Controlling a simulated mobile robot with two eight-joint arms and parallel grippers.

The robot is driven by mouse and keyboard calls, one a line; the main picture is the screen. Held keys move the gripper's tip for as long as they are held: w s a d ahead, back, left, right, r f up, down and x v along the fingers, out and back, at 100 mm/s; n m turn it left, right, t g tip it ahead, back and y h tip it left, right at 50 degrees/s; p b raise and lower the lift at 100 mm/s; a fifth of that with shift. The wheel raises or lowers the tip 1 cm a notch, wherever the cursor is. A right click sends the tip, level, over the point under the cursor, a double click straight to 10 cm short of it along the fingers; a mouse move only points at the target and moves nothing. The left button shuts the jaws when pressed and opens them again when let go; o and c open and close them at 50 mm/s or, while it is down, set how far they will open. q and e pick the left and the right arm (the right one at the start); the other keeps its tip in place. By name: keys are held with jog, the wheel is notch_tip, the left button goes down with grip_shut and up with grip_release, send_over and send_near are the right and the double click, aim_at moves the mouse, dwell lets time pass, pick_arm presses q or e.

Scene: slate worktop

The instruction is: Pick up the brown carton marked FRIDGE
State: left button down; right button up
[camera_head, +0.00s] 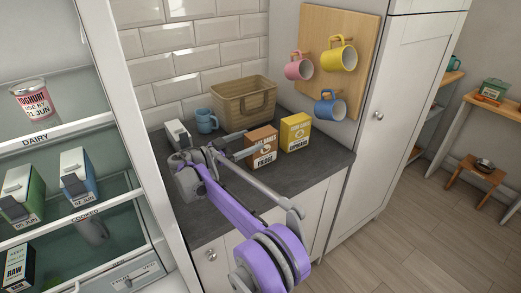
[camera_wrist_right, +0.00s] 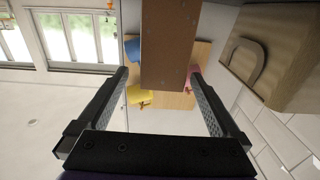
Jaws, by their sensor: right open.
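The brown carton marked FRIDGE (camera_head: 261,147) stands upright on the slate worktop, left of a yellow carton marked CUPBOARD (camera_head: 296,133). My right gripper (camera_head: 240,150) reaches in from its left side, open, with its fingers pointing at the carton. In the right wrist view the carton (camera_wrist_right: 170,45) shows as a plain brown face, and my open right gripper (camera_wrist_right: 160,73) has one finger on each side of it, with gaps visible near the fingertips. My left gripper is not in view.
A wicker basket (camera_head: 244,100), a blue mug (camera_head: 206,121) and a white-and-grey carton (camera_head: 177,133) stand behind on the worktop (camera_head: 310,168). Mugs hang on a wooden board (camera_head: 355,60). An open fridge (camera_head: 150,190) with cartons is at left.

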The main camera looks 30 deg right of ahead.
aim_at(261, 133)
jog(key=shift+w+d, duration=0.15)
jog(key=shift+d, duration=0.3)
jog(key=d, duration=0.4)
jog(key=shift+w+d+r, duration=0.15)
jog(key=shift+w+d, duration=0.1)
jog(key=shift+d, duration=0.15)
jog(key=shift+a, duration=0.1)
grip_shut()
